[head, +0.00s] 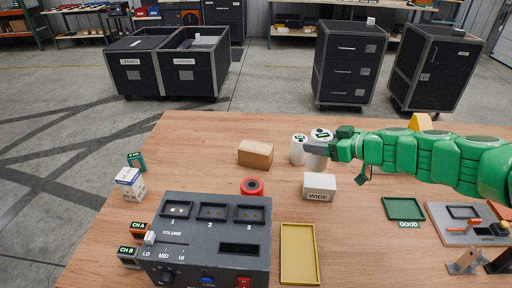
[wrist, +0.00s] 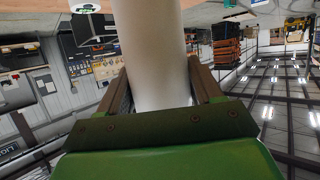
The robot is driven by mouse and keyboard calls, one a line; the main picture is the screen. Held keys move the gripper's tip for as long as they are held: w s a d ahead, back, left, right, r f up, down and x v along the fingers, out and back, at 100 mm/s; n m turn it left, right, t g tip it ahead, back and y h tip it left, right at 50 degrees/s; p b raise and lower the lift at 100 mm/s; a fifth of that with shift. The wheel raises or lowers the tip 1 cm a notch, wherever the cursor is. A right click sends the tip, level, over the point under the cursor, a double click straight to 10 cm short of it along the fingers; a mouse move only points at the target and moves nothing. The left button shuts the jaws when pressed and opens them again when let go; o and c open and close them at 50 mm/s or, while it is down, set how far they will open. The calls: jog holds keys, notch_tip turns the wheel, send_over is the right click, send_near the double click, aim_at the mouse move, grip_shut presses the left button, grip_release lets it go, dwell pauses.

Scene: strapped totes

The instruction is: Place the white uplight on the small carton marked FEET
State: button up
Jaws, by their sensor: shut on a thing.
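My gripper (head: 320,148) is shut around a white cylinder (head: 317,163) with a dark-and-green mark on its top, which looks like the white uplight. In the wrist view the white cylinder (wrist: 155,50) stands between both fingers (wrist: 158,85). I cannot tell whether its foot touches the table. A second white cylinder (head: 298,150) with a similar top stands just left of it. A small white carton (head: 319,187) marked WIDE lies just in front of the held cylinder. I cannot read FEET on any carton; a brown carton (head: 255,154) further left shows no readable word.
A red round thing (head: 252,187) lies below the brown carton. A dark control box (head: 210,240), a yellow tray (head: 300,254) and a green tray (head: 403,208) take up the front. A white-blue carton (head: 130,184) stands at the left. The table's back left is clear.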

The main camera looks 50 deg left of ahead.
jog(key=s+a+r+n+g, duration=0.1)
jog(key=s+a+r, duration=0.1)
jog(key=s+a, duration=0.35)
jog(key=s+a+r, duration=0.2)
jog(key=a+r, duration=0.1)
jog(key=a, duration=0.6)
jog(key=shift+w+a+f, duration=1.15)
jog(key=shift+a+f, duration=0.75)
jog(key=shift+f, duration=0.25)
jog(key=shift+w+a+f, duration=1.2)
jog(key=shift+a+f, duration=0.7)
jog(key=shift+f, duration=0.3)
jog(key=shift+w+a+f, duration=1.15)
jog(key=shift+a+f, duration=0.75)
jog(key=shift+f, duration=0.25)
jog(key=shift+f, duration=0.15)
jog(key=o, duration=1.5)
jog(key=shift+o, duration=0.2)
